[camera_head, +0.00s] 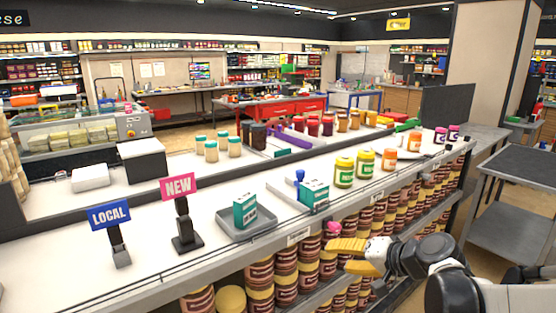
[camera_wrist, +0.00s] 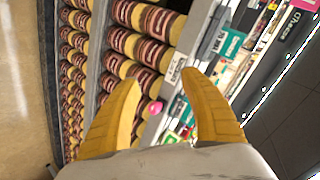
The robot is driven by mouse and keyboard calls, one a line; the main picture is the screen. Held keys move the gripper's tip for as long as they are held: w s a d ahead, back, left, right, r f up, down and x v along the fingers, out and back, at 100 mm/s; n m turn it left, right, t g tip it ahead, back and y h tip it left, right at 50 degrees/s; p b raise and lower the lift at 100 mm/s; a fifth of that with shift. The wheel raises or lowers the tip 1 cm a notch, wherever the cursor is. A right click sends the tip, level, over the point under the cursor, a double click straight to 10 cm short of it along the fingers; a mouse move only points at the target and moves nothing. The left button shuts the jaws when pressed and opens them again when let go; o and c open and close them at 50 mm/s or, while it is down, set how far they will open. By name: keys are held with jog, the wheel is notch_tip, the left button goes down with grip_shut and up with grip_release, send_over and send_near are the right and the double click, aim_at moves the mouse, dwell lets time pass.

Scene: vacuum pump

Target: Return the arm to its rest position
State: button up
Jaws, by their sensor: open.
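My gripper (camera_head: 352,254) has yellow fingers and is at the lower right of the head view, in front of the shelf's jars. In the wrist view my gripper (camera_wrist: 160,105) shows both fingers spread wide. Nothing is held between them. A small pink round thing (camera_head: 333,228) shows just above the fingers in the head view; it also shows between the fingers in the wrist view (camera_wrist: 155,107), farther off. My arm comes in from the lower right corner of the head view.
The white counter (camera_head: 150,262) bears a grey tray (camera_head: 262,231) with a teal box (camera_head: 245,210), another teal box (camera_head: 314,194), a LOCAL sign (camera_head: 110,215), a NEW sign (camera_head: 179,188) and coloured jars (camera_head: 366,161). Dark-labelled jars (camera_head: 286,270) fill the shelves below. A grey table (camera_head: 510,221) stands at right.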

jog(key=s+d+n+g+h, duration=0.2)
jog(key=s+n+h, duration=0.2)
jog(key=s, duration=1.8)
jog(key=h, duration=0.3)
jog(key=shift+s+d+f+n, duration=0.15)
jog(key=shift+d+f+n, duration=0.15)
jog(key=shift+d, duration=0.1)
